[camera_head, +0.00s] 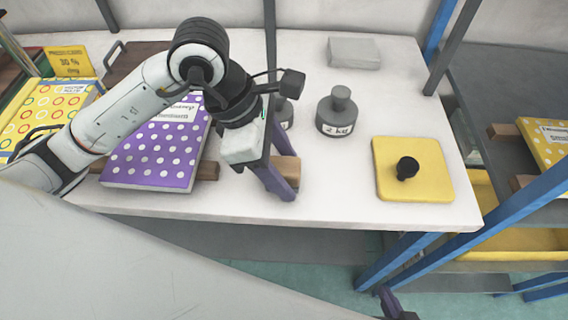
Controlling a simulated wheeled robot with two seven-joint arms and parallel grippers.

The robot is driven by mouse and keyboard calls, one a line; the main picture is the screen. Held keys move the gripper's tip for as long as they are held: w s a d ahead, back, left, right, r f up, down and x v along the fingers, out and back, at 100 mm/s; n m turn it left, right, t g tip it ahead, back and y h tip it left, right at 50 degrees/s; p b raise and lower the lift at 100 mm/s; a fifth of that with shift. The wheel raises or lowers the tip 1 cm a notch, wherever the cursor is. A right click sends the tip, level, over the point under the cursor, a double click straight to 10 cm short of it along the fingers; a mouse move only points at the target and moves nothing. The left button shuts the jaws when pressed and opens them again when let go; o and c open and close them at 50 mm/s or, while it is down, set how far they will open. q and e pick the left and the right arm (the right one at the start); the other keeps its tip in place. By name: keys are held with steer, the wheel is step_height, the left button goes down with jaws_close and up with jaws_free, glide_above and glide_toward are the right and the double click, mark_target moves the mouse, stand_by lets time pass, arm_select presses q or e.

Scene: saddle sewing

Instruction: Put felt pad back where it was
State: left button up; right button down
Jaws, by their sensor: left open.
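A yellow square pad (432,172) with a black knob (407,168) on it lies flat at the right front of the white table. A flat light-grey slab (354,53) lies at the back. I cannot tell for sure which of these is the felt pad. My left gripper (288,188) is open, with purple fingers pointing down near the table's front edge, left of the yellow pad and apart from it. A wooden piece (287,168) shows between or behind its fingers; I cannot tell if they touch. Part of my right gripper (390,302) shows at the bottom edge, mostly cut off.
A grey 2 kg weight (338,113) stands mid-table, with another weight (283,112) partly hidden behind my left gripper. A purple dotted box (150,160) lies at left. Blue rack posts (500,215) rise at right. The table (335,185) is bare between gripper and yellow pad.

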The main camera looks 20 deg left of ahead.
arm_select(q)
steer(key=shift+r, duration=0.1)
steer(key=shift+r+p, duration=0.25)
steer(key=shift+p, duration=0.1)
steer(key=v, duration=1.1)
steer(key=shift+a+r+b, duration=0.3)
steer(key=shift+s, duration=0.1)
steer(key=shift+s+f, duration=0.1)
